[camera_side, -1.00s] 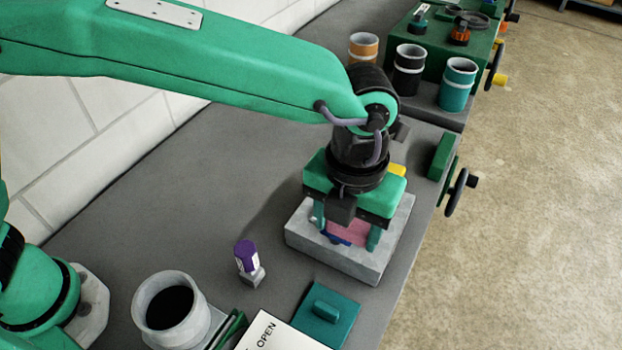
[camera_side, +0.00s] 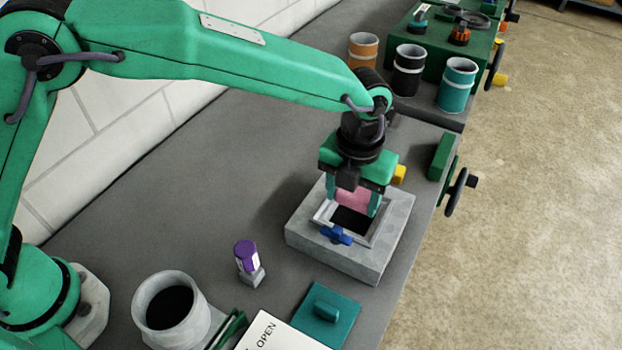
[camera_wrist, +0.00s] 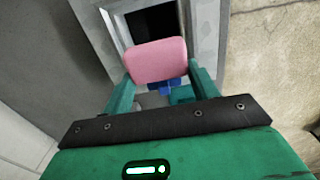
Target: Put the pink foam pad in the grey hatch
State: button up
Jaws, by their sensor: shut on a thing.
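The pink foam pad (camera_side: 352,198) is held between the two green fingers of my gripper (camera_side: 354,203), which is shut on it. In the wrist view the pad (camera_wrist: 157,58) spans the gap between the fingers. The grey hatch (camera_side: 330,256) is a square block with a raised rim around a dark opening. The pad is over the back part of this opening in the side view, and the opening shows below it. In the wrist view the pad covers part of the hatch (camera_wrist: 205,30). The exact height gap is hard to tell.
A blue knob (camera_side: 336,234) sits on the hatch's front rim; a yellow piece (camera_side: 398,173) is behind it. A teal handled plate (camera_side: 325,314), purple-capped bottle (camera_side: 247,256), grey pot (camera_side: 170,303) and white "OPEN" card (camera_side: 275,336) lie in front. Bench left of the hatch is clear.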

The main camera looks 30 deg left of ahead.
aim_at(351, 207)
jog(key=shift+w+a+f, duration=0.15)
jog(key=shift+w+f, duration=0.2)
jog(key=shift+w, duration=0.2)
jog(key=shift+f, duration=2)
jog(key=shift+f, duration=0.35)
jog(key=shift+f, duration=0.45)
jog(key=o, duration=0.8)
jog(key=shift+s, duration=0.1)
jog(key=shift+c, duration=0.2)
jog(key=shift+r, duration=0.15)
notch_tip(351, 207, up, 12)
jog(key=shift+r, duration=0.65)
